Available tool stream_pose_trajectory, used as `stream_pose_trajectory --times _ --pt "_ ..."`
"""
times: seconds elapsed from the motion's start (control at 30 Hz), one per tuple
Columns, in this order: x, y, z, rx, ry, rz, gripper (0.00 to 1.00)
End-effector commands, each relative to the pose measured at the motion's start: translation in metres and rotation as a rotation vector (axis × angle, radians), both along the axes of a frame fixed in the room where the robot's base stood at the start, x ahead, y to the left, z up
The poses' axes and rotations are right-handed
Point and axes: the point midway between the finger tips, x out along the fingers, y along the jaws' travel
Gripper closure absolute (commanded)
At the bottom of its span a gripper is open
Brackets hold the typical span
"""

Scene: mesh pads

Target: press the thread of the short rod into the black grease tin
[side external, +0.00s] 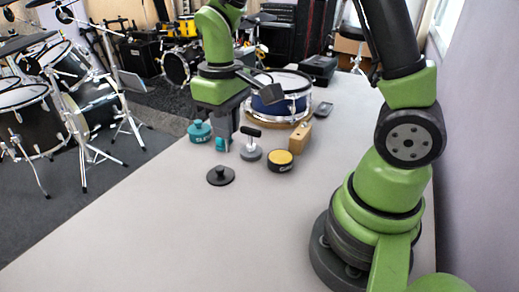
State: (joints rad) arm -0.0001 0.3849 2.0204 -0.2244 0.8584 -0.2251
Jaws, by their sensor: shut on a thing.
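The black grease tin (280,161) is a low round tin with a yellow top face, standing on the table at the right of the group of small objects. My gripper (226,146) points down at the left of the group, left of and behind the tin and apart from it. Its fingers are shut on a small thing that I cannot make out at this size. A small teal piece (220,144) shows at the fingertips; whether it is held or stands behind them is unclear. I cannot pick out the short rod or its thread for sure.
A grey round base with a black bar handle (251,132) stands between gripper and tin. A teal tin (200,132), wooden block (300,138), black knobbed disc (221,176), blue drum (270,105) and small grey tray (323,109) surround it. The front table is clear.

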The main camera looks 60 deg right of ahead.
Motion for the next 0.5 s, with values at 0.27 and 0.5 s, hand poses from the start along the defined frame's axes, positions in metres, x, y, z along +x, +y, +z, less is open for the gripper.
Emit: stream_pose_trajectory --times 0.27,0.5 --pt "0.002 -0.035 -0.009 0.000 0.003 -0.012 1.00" --pt "-0.012 -0.117 -0.030 0.001 0.003 -0.015 1.00"
